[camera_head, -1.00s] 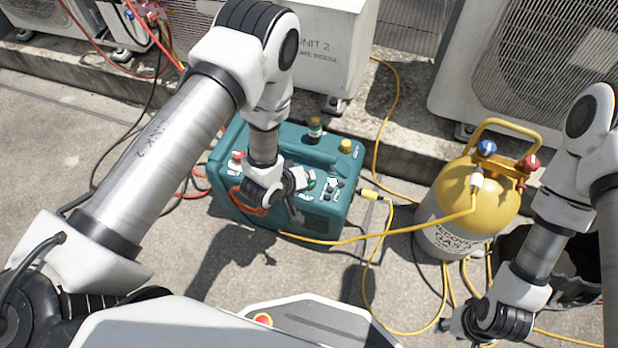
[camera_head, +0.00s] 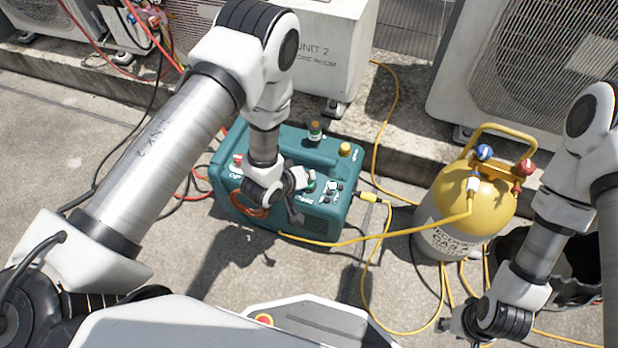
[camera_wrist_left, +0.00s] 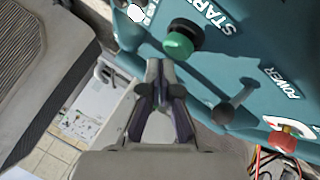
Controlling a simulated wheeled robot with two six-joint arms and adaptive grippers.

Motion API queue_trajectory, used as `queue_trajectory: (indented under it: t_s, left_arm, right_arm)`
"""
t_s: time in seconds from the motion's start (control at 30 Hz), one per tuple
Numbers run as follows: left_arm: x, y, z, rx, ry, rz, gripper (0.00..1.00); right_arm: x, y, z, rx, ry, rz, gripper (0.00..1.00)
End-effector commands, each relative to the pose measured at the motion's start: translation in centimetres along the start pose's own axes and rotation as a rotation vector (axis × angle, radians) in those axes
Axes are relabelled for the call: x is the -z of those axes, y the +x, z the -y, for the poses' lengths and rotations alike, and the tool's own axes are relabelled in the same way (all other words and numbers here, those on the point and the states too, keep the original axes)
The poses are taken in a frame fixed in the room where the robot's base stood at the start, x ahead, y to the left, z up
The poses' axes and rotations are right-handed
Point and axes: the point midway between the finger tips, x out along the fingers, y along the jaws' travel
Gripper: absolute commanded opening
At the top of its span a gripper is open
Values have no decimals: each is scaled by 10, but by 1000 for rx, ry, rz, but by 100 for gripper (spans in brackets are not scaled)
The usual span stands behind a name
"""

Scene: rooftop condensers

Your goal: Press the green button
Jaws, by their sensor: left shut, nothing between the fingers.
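The green button (camera_wrist_left: 180,40) is a round domed button on a dark collar, beside the word START on the teal machine (camera_wrist_left: 240,85). In the head view the machine (camera_head: 335,212) stands on the ground, and the green button (camera_head: 311,187) shows only in small part beside my gripper. My left gripper (camera_wrist_left: 163,72) is shut and empty. Its fingertips are very close to the button, just below it in the wrist view; I cannot tell whether they touch. In the head view my left gripper (camera_head: 298,184) is over the machine's control panel. My right gripper (camera_head: 462,325) is low at the right, fingers unclear.
A yellow-topped cylinder (camera_head: 450,215) is to the right, with a yellow hose (camera_head: 365,233) across the front. Condenser units (camera_head: 530,65) stand behind on a concrete kerb.

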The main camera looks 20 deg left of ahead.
Motion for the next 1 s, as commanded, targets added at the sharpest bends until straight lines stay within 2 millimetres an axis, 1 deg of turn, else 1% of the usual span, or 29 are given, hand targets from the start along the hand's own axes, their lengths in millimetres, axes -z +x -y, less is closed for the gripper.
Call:
queue_trajectory:
  t_s: [0.03,0.37,0.83,0.9,1.0]
  left_arm:
    - [2,-3,-2,0,0,0,0]
    - [2,-3,-2,0,0,-1,0]
    - [26,-36,-26,0,0,0,0]
    - [28,-38,-28,0,0,0,0]
    - [27,-37,-27,0,0,0,0]
  right_arm:
    - [0,-4,0,0,0,0,40]
    - [0,-4,0,0,0,0,40]
    - [0,-50,0,0,0,0,40]
    - [0,-53,0,0,0,0,40]
    - [0,-52,0,0,0,0,40]
